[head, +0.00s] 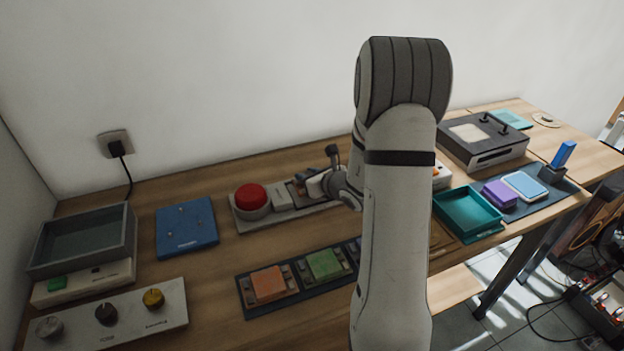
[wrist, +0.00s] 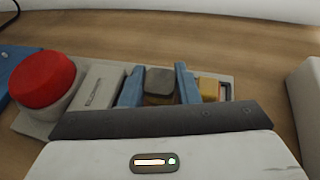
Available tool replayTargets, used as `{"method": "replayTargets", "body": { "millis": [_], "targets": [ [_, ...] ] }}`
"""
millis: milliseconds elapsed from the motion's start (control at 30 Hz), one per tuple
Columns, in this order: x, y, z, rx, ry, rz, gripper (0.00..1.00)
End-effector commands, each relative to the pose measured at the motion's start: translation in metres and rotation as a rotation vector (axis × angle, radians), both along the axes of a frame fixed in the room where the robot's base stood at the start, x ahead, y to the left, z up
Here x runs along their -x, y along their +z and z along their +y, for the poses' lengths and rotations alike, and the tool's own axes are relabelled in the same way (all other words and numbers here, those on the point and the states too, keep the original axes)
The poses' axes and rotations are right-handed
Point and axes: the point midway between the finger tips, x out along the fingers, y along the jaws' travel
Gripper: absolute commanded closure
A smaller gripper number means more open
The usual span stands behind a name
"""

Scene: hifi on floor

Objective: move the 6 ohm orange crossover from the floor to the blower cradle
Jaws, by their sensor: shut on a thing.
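My gripper (head: 314,186) is over the grey board with the red dome, left of my arm in the head view. In the wrist view its two blue fingers (wrist: 160,86) are shut on a small block with a dark grey top and an orange-brown side, seemingly the orange crossover (wrist: 160,80). The grey board (wrist: 30,124) seems to be the blower cradle; it also shows in the head view (head: 262,224). I cannot tell whether the block touches the board. Its lower part is hidden by my gripper. Another yellow-orange piece (wrist: 209,88) sits just right of the fingers.
A red dome (head: 250,196) and a pale labelled block (head: 281,197) stand left of my gripper. A dark strip with orange and green pads (head: 325,264) lies in front. A blue plate (head: 186,228) is at left. A teal tray (head: 468,213) is right of my arm.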

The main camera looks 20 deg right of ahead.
Motion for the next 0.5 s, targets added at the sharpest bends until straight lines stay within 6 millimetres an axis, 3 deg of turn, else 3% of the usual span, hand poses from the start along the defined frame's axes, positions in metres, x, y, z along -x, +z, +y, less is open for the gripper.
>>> {"method": "replayTargets", "body": {
  "millis": [133, 500],
  "targets": [
    [0.0, -0.016, 0.0, -0.001, 0.0, 0.001, 1.0],
    [0.0, -0.019, -0.001, 0.001, -0.001, -0.001, 1.0]
  ]
}}
